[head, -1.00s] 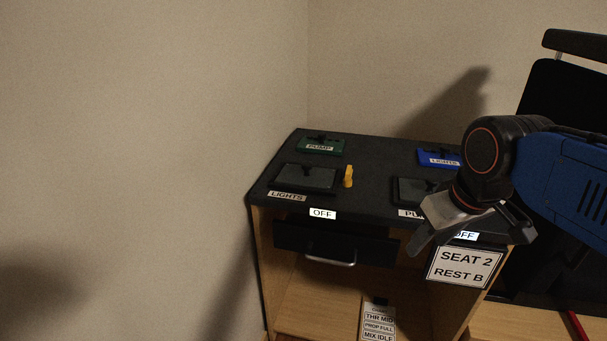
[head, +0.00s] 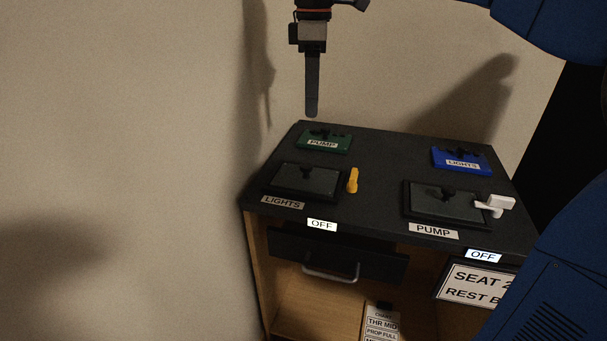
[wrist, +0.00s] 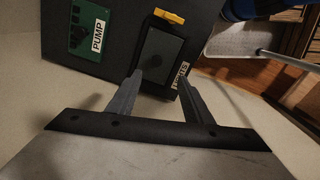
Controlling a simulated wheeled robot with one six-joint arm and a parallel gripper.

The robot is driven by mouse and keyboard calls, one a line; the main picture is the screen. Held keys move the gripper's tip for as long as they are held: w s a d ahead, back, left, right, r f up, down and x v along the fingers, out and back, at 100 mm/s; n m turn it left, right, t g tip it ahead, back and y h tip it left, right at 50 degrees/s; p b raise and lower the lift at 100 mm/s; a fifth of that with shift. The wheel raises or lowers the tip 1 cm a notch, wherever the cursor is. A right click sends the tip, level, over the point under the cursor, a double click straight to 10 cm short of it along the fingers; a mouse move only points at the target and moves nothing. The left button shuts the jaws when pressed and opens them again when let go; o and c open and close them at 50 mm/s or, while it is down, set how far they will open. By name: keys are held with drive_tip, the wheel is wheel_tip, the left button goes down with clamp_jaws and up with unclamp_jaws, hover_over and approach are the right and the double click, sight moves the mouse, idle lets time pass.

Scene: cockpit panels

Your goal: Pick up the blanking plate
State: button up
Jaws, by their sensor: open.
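Two dark grey plates with black knobs are set in the black panel top. One plate (head: 305,181) is by the LIGHTS label, the other (head: 443,203) by the PUMP label. No marking shows which is the blanking plate. My gripper (head: 312,114) is above the panel's back left edge in the head view, pointing down, with its fingers lined up edge-on. In the wrist view my gripper (wrist: 160,78) is open and empty. The LIGHTS-side plate (wrist: 161,58) shows beyond and between its fingertips, apart from them as far as I can tell.
A green PUMP module (head: 325,142) and a blue LIGHTS module (head: 461,160) sit at the back of the panel. A yellow lever (head: 353,180) stands beside the left plate, a white lever (head: 495,204) beside the right one. A wall is close on the left.

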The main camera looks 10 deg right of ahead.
hover_over(307, 165)
drive_tip(key=f, duration=1.1)
drive_tip(key=shift+s+f, duration=0.2)
drive_tip(key=shift+f, duration=0.05)
drive_tip(key=shift+w+f, duration=0.15)
drive_tip(key=shift+f, duration=2.65)
clamp_jaws()
drive_tip(key=shift+r, duration=0.15)
